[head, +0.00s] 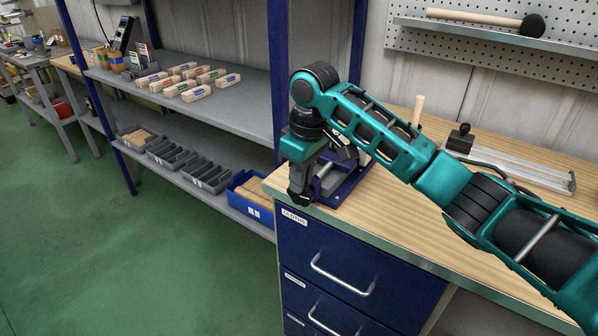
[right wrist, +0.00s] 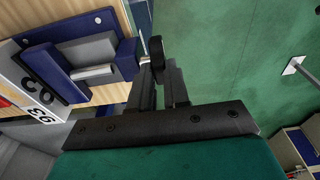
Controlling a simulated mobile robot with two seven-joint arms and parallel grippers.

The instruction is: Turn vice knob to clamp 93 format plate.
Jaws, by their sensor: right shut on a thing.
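The blue and grey vice (head: 350,186) stands at the left corner of the wooden worktop, partly hidden behind my right gripper (head: 299,196). In the right wrist view the vice (right wrist: 128,58) lies to the left of the gripper fingers. The dark vice knob (right wrist: 157,47) shows at the fingertips, and my right gripper (right wrist: 159,75) is shut on it. A light plate marked 93 (right wrist: 27,98) is at the left of the right wrist view, beside the vice; I cannot tell how firmly the jaws hold it. My left gripper is not in view.
The worktop (head: 400,225) sits over blue drawers (head: 340,270). A metal fixture (head: 515,165) lies on it to the right. A mallet (head: 490,20) is on the pegboard shelf. Grey shelving (head: 235,105) with wooden blocks and bins stands at left. The green floor is clear.

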